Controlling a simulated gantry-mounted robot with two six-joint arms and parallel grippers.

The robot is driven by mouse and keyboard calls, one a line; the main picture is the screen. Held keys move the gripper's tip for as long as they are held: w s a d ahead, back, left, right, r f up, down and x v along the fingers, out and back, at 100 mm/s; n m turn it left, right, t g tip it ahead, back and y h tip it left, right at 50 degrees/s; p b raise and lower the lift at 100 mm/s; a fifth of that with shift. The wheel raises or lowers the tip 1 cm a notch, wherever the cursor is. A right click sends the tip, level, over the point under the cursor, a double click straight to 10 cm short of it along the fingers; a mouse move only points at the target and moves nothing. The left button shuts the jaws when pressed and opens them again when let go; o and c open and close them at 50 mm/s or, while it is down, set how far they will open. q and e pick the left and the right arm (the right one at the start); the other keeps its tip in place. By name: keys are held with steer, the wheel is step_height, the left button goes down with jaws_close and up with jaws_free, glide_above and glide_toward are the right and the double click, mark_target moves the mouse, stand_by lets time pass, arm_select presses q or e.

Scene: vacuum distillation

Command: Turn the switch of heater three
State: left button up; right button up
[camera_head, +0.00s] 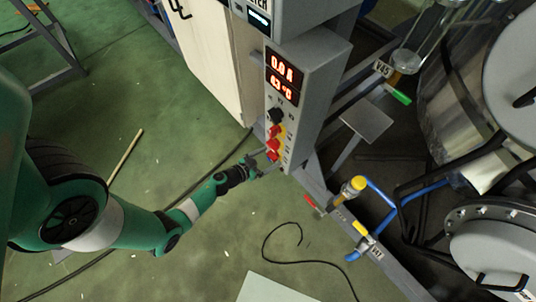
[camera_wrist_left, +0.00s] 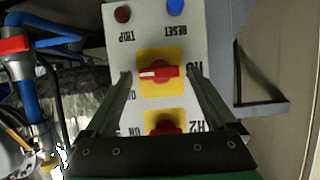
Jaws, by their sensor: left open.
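The grey control box (camera_head: 297,100) has red number displays at its top and a column of switches below. In the left wrist view the panel appears upside down. A red rotary switch (camera_wrist_left: 158,73) on a yellow plate, its handle lying horizontal, has a label beside it partly hidden by a finger. The switch labelled H2 (camera_wrist_left: 165,127) sits below it in that picture, partly cut off by my gripper. My left gripper (camera_head: 264,161) is at the lower front of the box. It is open (camera_wrist_left: 159,76), its fingers on either side of the upper red switch, with no visible contact. My right gripper is not in view.
A dark red lamp marked TRIP (camera_wrist_left: 122,14) and a blue RESET button (camera_wrist_left: 175,7) sit near the switch. Blue pipes with a yellow-handled valve (camera_head: 355,186) stand right of the box. A black cable (camera_head: 300,262) lies on the green floor.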

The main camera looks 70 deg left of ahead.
arm_select(q)
steer(key=p+v, duration=0.6)
steer(key=v, duration=0.5)
steer(key=shift+s+p, duration=0.3)
steer(key=shift+p, duration=0.05)
steer(key=shift+d+r, duration=0.1)
steer(key=shift+r, duration=0.05)
